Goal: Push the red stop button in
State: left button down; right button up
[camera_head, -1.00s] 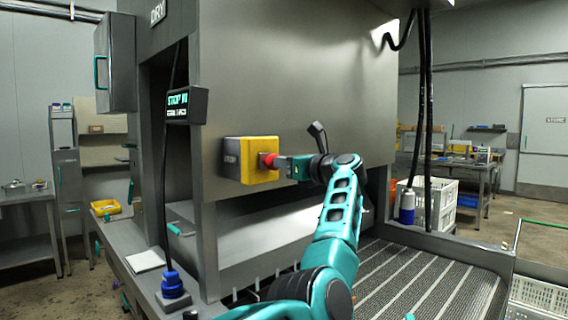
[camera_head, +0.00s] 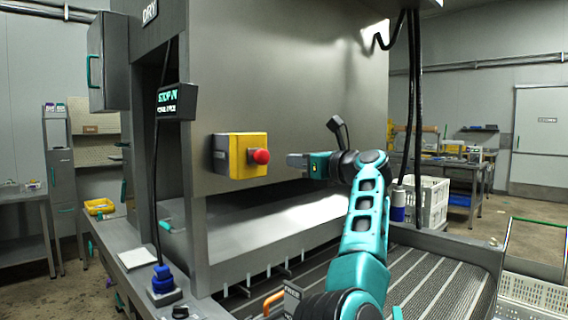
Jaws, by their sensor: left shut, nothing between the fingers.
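The red stop button (camera_head: 260,157) is a round mushroom head on the front of a yellow box (camera_head: 237,146), which is fixed to the grey machine front. The button is fully in view, with nothing touching it. My left gripper (camera_head: 291,160) is shut and empty, just right of the button, with a small gap between its tips and the red head. Its teal arm reaches up from the bottom of the view. My right gripper is not in view.
The grey machine housing (camera_head: 290,80) rises behind the box. A small display (camera_head: 176,102) hangs at its left. Below are a striped conveyor (camera_head: 420,275) and a blue knob (camera_head: 162,279). A white crate (camera_head: 432,200) stands at the right.

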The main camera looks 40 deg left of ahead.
pick_arm(q)
jog(key=d, duration=0.5)
jog(key=shift+s, duration=0.2)
dwell(0.4)
